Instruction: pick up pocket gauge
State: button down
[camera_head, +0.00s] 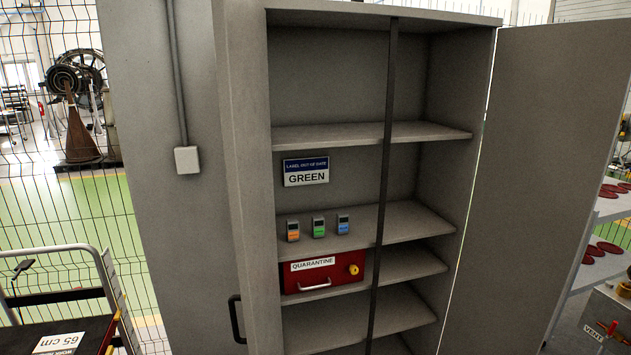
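Three small pocket gauges stand in a row on a middle shelf of an open grey cabinet, in the head camera view. The left one is an orange-faced gauge (293,231), the middle one a green-faced gauge (318,227), the right one a blue-faced gauge (343,224). Each has a dark grey body. A sign (306,171) on the back panel above them reads "LABEL OUT OF DATE" and "GREEN". My gripper is not in view.
A red box (335,287) labelled "QUARANTINE" sits one shelf below. A dark vertical bar (384,180) crosses the cabinet front, right of the gauges. The cabinet door (558,150) stands open at right. A cart (60,335) is at lower left, and shelves with red discs (603,248) are at right.

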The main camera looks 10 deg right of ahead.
aim_at(342, 218)
jog(key=k+l+u, duration=0.1)
jog(key=l, duration=0.3)
jog(key=k+l+u, duration=0.1)
jog(key=l, duration=0.35)
jog(key=i, duration=1.55)
